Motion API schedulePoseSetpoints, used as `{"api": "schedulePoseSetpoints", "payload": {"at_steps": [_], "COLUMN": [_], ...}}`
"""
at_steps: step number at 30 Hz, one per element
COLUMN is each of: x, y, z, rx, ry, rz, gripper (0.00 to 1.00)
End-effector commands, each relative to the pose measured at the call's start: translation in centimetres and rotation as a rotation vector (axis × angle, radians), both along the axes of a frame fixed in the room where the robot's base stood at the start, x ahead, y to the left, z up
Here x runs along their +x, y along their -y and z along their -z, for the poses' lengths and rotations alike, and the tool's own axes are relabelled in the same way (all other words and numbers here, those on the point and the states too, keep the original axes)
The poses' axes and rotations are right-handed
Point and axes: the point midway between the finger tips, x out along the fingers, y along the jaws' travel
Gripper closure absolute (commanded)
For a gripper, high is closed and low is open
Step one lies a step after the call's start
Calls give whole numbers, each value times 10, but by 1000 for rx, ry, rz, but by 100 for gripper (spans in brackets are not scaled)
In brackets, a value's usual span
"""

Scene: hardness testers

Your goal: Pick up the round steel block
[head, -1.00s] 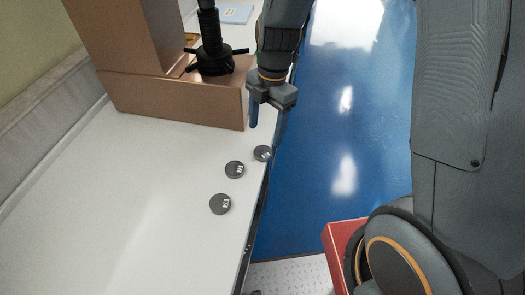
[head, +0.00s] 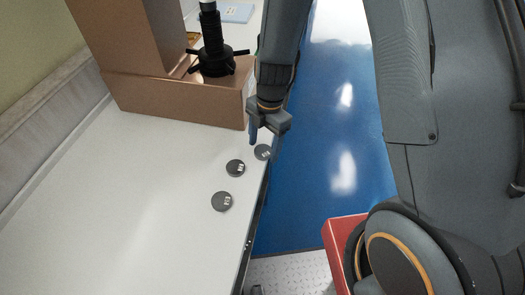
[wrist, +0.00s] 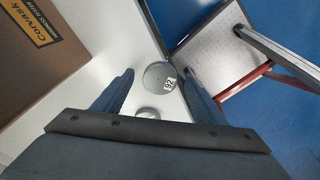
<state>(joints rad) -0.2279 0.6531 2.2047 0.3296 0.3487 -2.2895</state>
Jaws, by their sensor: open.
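Several round grey steel blocks lie flat on the white table. In the head view one (head: 262,152) is by the table's right edge, a second (head: 235,168) is to its left, and a third (head: 221,201) is lower down. My gripper (head: 266,136) is open above the table edge, just above the first block in the picture. In the wrist view a round block (wrist: 158,75) with a white label, apparently reading 92, shows between the open fingertips, below them and not held. Another round piece (wrist: 148,113) is partly hidden by my gripper body. I cannot tell which blocks match across views.
A copper-brown tester (head: 180,100) with a black spindle and handles (head: 217,62) stands behind the blocks. The white table (head: 130,215) is clear to the left. Blue floor (head: 330,150) lies beyond its right edge. A blue-white booklet (head: 238,13) lies at the back.

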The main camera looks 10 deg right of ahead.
Motion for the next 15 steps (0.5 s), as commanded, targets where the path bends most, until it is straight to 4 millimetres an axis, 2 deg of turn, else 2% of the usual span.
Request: {"api": "schedulePoseSetpoints", "payload": {"at_steps": [2, 12, 15], "x": [0, 0, 0], "y": [0, 0, 0], "z": [0, 0, -1], "rx": [0, 0, 0], "ry": [0, 0, 0], "rz": [0, 0, 0], "gripper": [35, 90, 92]}}
